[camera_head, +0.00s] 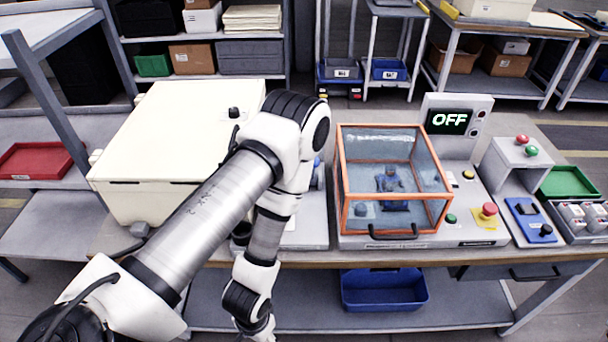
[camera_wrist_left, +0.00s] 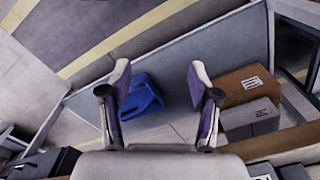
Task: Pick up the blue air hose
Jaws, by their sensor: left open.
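I cannot make out a blue air hose for certain in either view. In the left wrist view a blue object (camera_wrist_left: 140,97) lies between and beyond the fingers, closer to the left finger; it looks like a bin, and I cannot tell if any hose is there. My left gripper (camera_wrist_left: 158,78) is open, with nothing between its two fingers. In the head view the left arm reaches across the bench and bends down at the front edge, its end cut off by the frame bottom. A small blue patch (camera_head: 317,168) shows beside the arm, mostly hidden. My right gripper is not in view.
An orange-framed clear enclosure (camera_head: 340,185) stands on the bench, right of the arm. A cream cabinet (camera_head: 170,130) stands left. A blue bin (camera_head: 385,300) sits on the lower shelf. The wrist view shows a brown box (camera_wrist_left: 243,84) and a grey box (camera_wrist_left: 250,120).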

